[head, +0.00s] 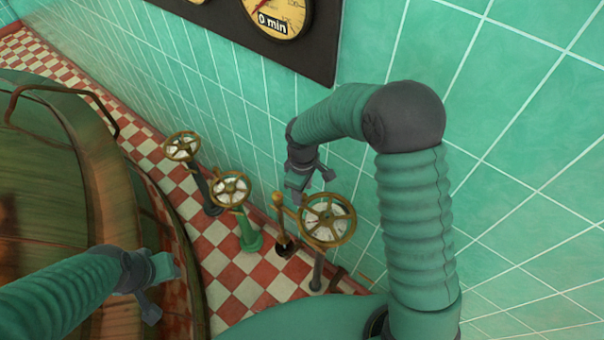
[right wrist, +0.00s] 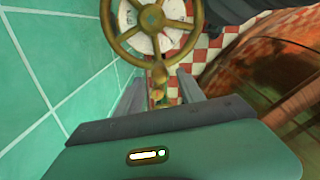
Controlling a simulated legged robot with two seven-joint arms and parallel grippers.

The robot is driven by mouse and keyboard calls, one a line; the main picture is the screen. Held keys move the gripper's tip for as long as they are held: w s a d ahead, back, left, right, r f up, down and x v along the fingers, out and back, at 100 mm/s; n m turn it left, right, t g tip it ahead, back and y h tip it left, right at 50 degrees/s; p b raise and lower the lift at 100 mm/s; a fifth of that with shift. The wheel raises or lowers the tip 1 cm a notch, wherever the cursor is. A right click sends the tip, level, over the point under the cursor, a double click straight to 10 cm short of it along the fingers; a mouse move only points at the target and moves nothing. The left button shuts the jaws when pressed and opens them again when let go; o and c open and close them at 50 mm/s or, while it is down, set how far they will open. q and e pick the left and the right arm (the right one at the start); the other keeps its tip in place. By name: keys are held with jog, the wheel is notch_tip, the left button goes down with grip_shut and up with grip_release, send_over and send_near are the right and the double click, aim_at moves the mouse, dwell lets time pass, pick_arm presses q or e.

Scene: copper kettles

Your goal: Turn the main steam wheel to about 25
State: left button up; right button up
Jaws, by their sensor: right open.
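Three brass handwheels with pale dial faces stand on posts along the tiled wall: a far one (head: 182,146), a middle one (head: 229,189) on a green post, and a near, largest one (head: 342,237). I cannot tell which is the main steam wheel; the dial numbers are too small to read. My right gripper (head: 309,186) is open just above and left of the near wheel. In the right wrist view, a brass wheel (right wrist: 117,45) lies beyond the fingers (right wrist: 160,90). My left gripper (head: 160,288) looks open and empty, beside the copper kettle.
A short brass-topped lever post (head: 280,222) stands left of the near wheel. A large copper kettle (head: 45,180) with a curved handle fills the left. The green tiled wall (head: 500,150) is close on the right. A gauge (head: 275,12) marked "0 min" hangs above.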

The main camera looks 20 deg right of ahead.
notch_tip(320, 180, up, 12)
jog(key=shift+f+b, duration=0.15)
jog(key=shift+b, duration=0.15)
jog(key=shift+s+a+f, duration=0.1)
jog(key=s+d+f+m+t, duration=0.1)
jog(key=s+f+m, duration=0.1)
jog(key=s+m, duration=0.2)
jog(key=s+d+f+m+t, duration=0.1)
jog(key=s+f+m, duration=0.2)
jog(key=s, duration=0.6)
jog(key=shift+s+m+t, duration=0.3)
jog(key=shift+s+m, duration=0.05)
jog(key=shift+m, duration=0.35)
